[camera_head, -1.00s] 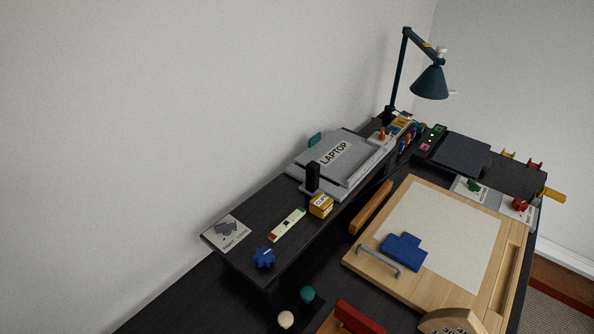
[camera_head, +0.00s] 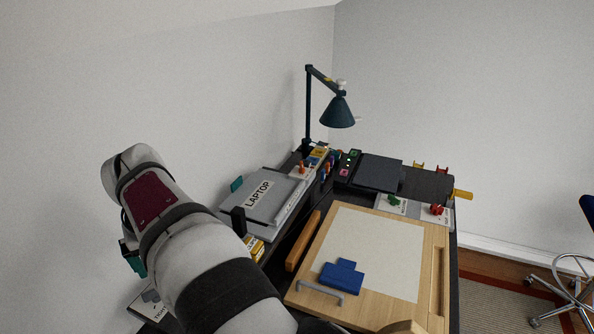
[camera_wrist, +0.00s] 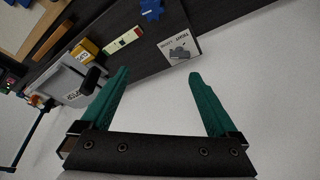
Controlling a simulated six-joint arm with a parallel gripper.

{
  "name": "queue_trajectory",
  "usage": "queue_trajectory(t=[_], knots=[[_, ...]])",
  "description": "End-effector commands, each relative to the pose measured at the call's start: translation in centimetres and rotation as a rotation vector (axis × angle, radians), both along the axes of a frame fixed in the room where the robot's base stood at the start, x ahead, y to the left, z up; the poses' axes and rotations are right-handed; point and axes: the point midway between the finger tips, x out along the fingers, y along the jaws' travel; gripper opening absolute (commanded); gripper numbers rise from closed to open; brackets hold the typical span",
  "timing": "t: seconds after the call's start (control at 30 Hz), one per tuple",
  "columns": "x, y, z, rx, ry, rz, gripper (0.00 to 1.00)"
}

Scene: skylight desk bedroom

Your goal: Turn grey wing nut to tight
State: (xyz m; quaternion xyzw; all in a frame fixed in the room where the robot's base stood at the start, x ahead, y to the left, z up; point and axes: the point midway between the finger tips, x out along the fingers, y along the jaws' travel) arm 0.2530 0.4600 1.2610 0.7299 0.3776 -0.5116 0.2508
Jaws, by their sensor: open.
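The grey wing nut (camera_wrist: 179,53) sits on a white labelled plate (camera_wrist: 172,46) at the end of the dark shelf in the wrist view. In the head view the plate (camera_head: 139,308) shows at the lower left, with the nut partly hidden behind my arm. My gripper (camera_wrist: 159,74) has two teal fingers spread wide with nothing between them. In the wrist view the nut appears just beyond the fingertips, nearer the right finger, and apart from both. In the head view only part of the gripper (camera_head: 134,259) shows, left of my arm.
A blue star-shaped knob (camera_wrist: 151,9), a pale level-like strip (camera_wrist: 123,40) and a yellow box (camera_wrist: 85,50) are on the same shelf. The white wall rises behind the shelf.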

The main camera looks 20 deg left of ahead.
Motion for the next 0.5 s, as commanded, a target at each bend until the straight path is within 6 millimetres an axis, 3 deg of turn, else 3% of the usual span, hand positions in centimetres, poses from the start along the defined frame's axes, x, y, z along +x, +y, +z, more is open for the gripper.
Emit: queue_trajectory(t=[0.03,0.1,0.33,0.5], knots=[[-1.4,2.3,-0.4,0.006,-0.016,0.055,0.95],[-2.5,4.0,-0.6,0.015,-0.031,0.099,0.95],[-2.6,4.7,-1.3,0.018,-0.035,0.109,0.95],[-1.7,6.0,-5.3,0.015,-0.033,0.107,0.95]])
